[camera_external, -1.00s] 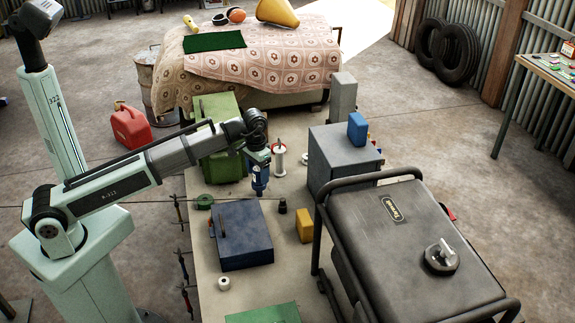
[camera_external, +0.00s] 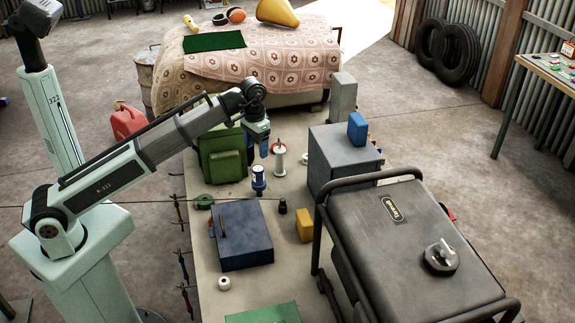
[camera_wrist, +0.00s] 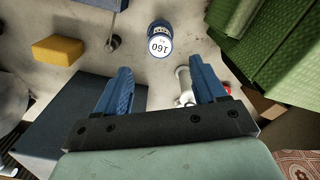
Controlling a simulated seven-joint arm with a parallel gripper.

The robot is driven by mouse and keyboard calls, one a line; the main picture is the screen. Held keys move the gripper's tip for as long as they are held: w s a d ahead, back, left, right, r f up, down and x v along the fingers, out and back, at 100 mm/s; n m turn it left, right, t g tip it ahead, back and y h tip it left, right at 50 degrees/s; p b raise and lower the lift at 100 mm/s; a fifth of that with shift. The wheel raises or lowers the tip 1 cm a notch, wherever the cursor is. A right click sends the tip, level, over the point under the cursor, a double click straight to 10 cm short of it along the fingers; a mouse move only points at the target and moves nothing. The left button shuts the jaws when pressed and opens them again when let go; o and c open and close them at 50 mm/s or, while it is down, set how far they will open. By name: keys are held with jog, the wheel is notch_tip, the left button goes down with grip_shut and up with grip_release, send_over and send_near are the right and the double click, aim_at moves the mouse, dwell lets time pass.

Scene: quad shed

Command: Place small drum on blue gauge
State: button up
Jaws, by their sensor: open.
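An upright blue-and-white cylindrical form (camera_external: 258,180) stands on the table below my gripper. In the wrist view it (camera_wrist: 160,40) has blue edges and a white face marked 160. It may be the small drum on the blue gauge, but I cannot tell for sure where one piece ends and the other starts. My gripper (camera_external: 263,152) is above it and apart from it. In the wrist view my gripper's two blue fingers (camera_wrist: 162,84) are spread, with nothing between them.
A white spool with red (camera_external: 279,160) stands just right of the cylinder. A green canister (camera_external: 222,160) is left, a dark blue box (camera_external: 241,235) in front. A yellow block (camera_external: 304,225) and a grey box (camera_external: 345,155) are right. A black generator (camera_external: 410,240) fills the front right.

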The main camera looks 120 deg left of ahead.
jog(key=shift+r, duration=0.65)
